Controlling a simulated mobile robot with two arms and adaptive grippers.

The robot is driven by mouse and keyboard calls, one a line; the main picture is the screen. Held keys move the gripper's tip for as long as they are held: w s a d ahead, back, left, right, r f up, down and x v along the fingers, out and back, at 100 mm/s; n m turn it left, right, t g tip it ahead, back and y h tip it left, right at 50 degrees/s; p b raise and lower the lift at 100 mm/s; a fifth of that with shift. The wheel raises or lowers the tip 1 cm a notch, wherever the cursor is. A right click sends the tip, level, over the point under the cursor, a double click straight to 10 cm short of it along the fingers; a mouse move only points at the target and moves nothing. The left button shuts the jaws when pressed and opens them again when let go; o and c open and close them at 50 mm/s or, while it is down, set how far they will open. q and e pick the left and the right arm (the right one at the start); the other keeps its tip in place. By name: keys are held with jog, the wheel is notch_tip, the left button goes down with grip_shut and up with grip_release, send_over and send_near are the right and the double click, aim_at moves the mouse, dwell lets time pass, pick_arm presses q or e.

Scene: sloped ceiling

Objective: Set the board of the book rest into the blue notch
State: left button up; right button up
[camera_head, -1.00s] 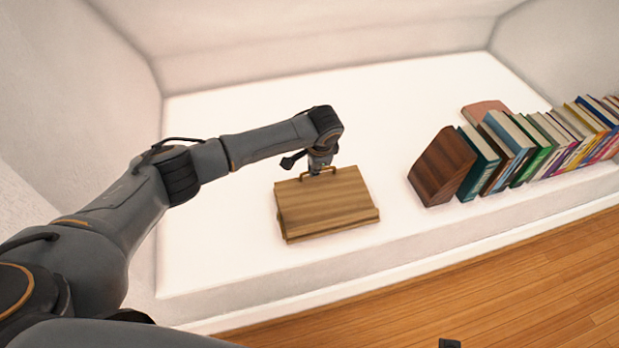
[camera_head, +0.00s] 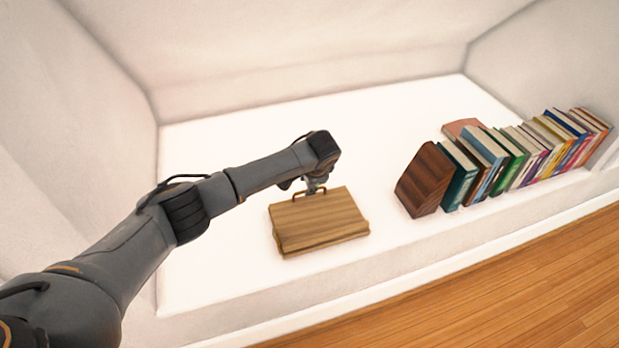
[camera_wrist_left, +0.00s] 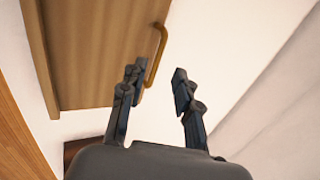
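The book rest's wooden board (camera_head: 320,219) lies nearly flat on the white ledge, with a thin ledge strip along its front. A brass-coloured handle (camera_head: 297,193) stands at its back edge. My left gripper (camera_head: 316,188) is at that handle, at the board's back edge. In the left wrist view my left gripper (camera_wrist_left: 158,80) has its two fingers spread apart. The handle (camera_wrist_left: 158,52) shows just past the left finger, with the board (camera_wrist_left: 95,50) beyond. I cannot tell whether a finger touches the handle. No blue notch shows. My right gripper is out of view.
A dark wooden block (camera_head: 424,181) leans beside a row of leaning books (camera_head: 510,155) on the right. The white ledge (camera_head: 210,250) is clear around the board. A wooden floor (camera_head: 480,285) lies in front.

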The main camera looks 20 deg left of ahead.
pick_arm(q)
jog(key=v, duration=1.1)
jog(key=shift+r, duration=0.3)
jog(key=shift+s, duration=0.1)
